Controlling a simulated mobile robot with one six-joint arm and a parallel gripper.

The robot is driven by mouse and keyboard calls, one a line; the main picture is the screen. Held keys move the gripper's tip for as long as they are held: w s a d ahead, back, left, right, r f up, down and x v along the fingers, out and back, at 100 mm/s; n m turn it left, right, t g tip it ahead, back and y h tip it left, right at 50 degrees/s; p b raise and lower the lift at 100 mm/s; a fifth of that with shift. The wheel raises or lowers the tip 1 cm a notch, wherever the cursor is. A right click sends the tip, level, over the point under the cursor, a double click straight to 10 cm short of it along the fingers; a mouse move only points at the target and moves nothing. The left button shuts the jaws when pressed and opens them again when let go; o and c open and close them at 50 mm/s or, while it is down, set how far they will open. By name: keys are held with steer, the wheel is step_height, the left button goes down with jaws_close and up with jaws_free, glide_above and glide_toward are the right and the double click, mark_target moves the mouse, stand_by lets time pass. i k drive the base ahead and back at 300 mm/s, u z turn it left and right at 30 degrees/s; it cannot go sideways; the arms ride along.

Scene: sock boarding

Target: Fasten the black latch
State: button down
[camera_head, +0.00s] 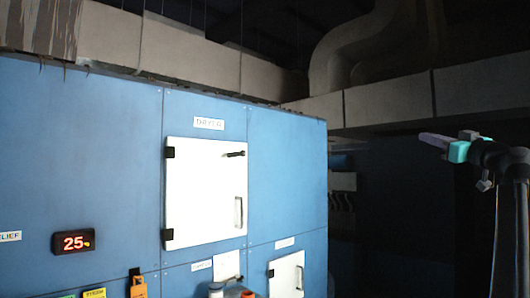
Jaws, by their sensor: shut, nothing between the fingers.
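The black latch (234,154) is a small dark bar near the upper right corner of a white door (203,195) on the blue dryer cabinet. The bar lies roughly level and its right end is at the door's right edge. I cannot tell whether it reaches over the frame. The door looks flush with the cabinet face. My gripper (428,139) is at the far right, pointing left. It is shut and empty, well apart from the latch and the cabinet.
The door has black hinges (169,153) on its left and a pale handle (238,212) at lower right. A smaller white door (286,276) is below. A red "25" display (73,242) is at lower left. Dark open space lies between the cabinet and my gripper.

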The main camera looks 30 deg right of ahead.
mark_target(243, 153)
steer(key=z, duration=0.05)
steer(key=i, duration=1.1)
steer(key=u, duration=1.1)
steer(key=k, duration=0.65)
steer(key=u, duration=0.05)
